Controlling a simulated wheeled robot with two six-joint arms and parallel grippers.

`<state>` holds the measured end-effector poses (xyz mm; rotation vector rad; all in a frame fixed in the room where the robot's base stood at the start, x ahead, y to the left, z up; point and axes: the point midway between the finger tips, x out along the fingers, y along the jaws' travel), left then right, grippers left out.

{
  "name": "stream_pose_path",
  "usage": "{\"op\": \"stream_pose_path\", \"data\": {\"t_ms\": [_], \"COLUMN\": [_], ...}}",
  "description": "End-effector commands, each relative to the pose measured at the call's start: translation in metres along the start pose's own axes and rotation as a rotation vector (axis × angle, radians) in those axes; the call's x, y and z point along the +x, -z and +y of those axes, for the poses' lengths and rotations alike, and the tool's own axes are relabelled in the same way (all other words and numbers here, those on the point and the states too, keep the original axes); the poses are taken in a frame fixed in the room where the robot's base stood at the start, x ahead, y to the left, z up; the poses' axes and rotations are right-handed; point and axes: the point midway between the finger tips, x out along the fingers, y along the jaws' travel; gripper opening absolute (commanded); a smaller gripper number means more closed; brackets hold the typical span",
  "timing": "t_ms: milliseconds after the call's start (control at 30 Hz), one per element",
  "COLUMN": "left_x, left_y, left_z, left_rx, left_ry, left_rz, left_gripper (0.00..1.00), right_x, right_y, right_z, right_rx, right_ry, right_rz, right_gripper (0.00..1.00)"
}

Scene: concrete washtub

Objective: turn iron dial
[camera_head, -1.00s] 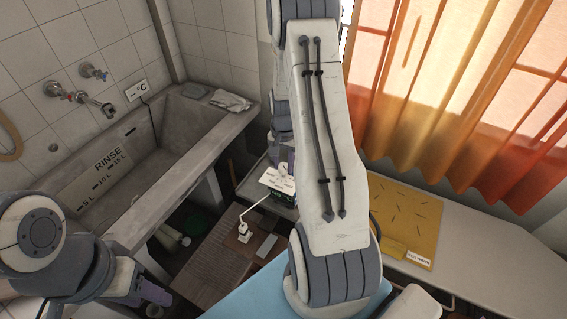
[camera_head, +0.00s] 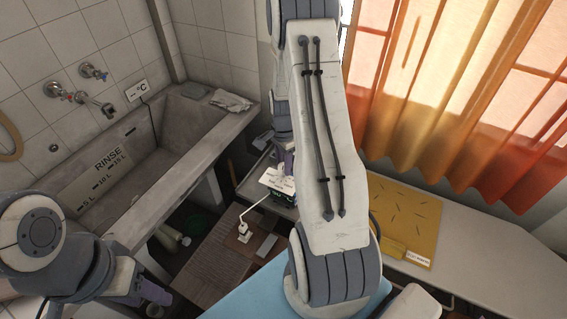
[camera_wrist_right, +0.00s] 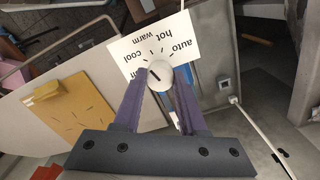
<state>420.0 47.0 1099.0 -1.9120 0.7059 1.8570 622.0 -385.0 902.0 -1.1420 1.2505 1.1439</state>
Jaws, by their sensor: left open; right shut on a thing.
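The iron dial (camera_wrist_right: 160,75) is a small round white knob with a dark pointer mark. It sits on a white card (camera_wrist_right: 136,50) printed with "auto", "hot", "warm" and "cool". My right gripper (camera_wrist_right: 161,80) has its two purple fingers closed on the dial from either side. In the head view the card (camera_head: 275,181) shows left of my large right arm link, with the right gripper (camera_head: 287,165) small above it. The dial is too small to make out there. My left gripper (camera_head: 150,293) is only partly seen at the lower left, far from the dial, open.
A concrete washtub (camera_head: 140,160) stands at the left under taps. A brown wooden surface (camera_head: 215,268) with a small white stand (camera_head: 243,232) lies near the card. A yellow board (camera_head: 405,220) lies on the pale counter at the right, below orange curtains.

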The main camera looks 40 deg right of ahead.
Motion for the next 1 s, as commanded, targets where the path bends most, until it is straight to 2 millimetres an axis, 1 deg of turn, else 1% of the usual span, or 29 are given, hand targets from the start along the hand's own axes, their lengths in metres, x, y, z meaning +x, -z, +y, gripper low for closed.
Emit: {"op": "stream_pose_path", "data": {"t_ms": [100,300,800,833,867,900,1000], "left_x": [-0.0005,-0.0007,-0.0007,-0.0007,-0.0007,-0.0007,-0.0006], "left_y": [0.0,0.0001,0.0001,0.0001,0.0,0.0001,0.0001], "left_z": [0.0,0.0,0.0,0.0,0.0,0.0,0.0], "left_rx": [0.0,0.0,0.0,0.0,0.0,0.0,0.0], "left_ry": [0.0,0.0,0.0,0.0,0.0,0.0,0.0], "left_rz": [0.0,0.0,0.0,0.0,0.0,0.0,0.0], "left_gripper": [0.5,0.5,0.5,0.5,0.5,0.5,0.5], "right_x": [-0.0007,-0.0007,-0.0008,-0.0008,-0.0008,-0.0008,-0.0006], "right_y": [0.0003,0.0003,0.0005,0.0005,0.0005,0.0005,0.0004], "right_z": [-0.0007,-0.0008,-0.001,-0.001,-0.001,-0.0009,-0.0007], "right_rx": [0.055,0.112,0.13,0.13,0.129,0.129,0.129], "right_ry": [0.002,0.002,0.003,0.003,0.003,0.003,0.002], "right_rz": [0.001,0.001,0.001,0.001,0.001,0.001,0.001], "right_gripper": [0.0,0.0,0.0,0.52,0.64,0.72,0.72]}}
